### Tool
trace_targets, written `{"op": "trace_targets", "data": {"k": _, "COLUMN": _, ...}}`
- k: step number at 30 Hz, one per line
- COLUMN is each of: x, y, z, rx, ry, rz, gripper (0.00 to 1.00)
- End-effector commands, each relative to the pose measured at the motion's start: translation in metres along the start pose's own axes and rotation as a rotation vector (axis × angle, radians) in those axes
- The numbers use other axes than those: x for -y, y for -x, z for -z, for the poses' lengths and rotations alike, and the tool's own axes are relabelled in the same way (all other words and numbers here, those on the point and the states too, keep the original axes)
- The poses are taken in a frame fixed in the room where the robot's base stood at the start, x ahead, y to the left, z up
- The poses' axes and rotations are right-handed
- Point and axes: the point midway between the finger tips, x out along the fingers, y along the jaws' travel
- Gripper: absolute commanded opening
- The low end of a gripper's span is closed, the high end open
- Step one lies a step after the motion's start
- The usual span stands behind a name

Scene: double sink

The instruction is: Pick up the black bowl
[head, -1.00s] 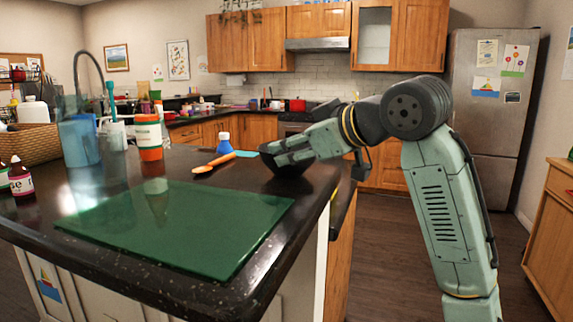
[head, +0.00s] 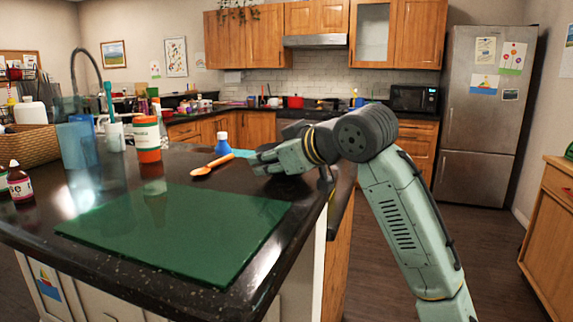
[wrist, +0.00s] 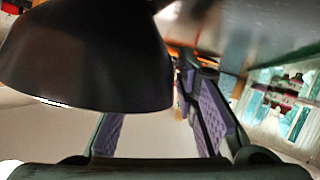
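The black bowl (wrist: 85,55) fills the upper left of the wrist view, dark and glossy, very close to the camera. It covers most of the left finger. My gripper (wrist: 160,120) has its purple-padded fingers spread wide, with an open gap between them; the bowl appears in front of the left finger, not clasped between the pads. In the head view my gripper (head: 262,160) is low over the counter's far right corner, beside the orange spoon. The bowl cannot be made out there, likely hidden behind my gripper.
The dark counter (head: 90,262) carries a green glass board (head: 180,230), an orange spoon (head: 212,165), a blue bottle (head: 222,145) and an orange-white jar (head: 147,140). Bottles and a basket (head: 30,145) stand at left. Open floor lies right of the counter.

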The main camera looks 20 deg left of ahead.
Motion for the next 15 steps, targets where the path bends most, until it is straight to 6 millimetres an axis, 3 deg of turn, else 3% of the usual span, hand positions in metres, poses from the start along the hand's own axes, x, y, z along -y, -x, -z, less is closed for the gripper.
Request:
{"op": "trace_targets", "data": {"k": 11, "x": -0.0001, "y": 0.0003, "z": 0.0001, "rx": 0.0, "ry": 0.0, "rz": 0.0, "gripper": 0.0}}
{"op": "trace_targets", "data": {"k": 15, "x": -0.0001, "y": 0.0003, "z": 0.0002, "rx": 0.0, "ry": 0.0, "rz": 0.0, "gripper": 0.0}}
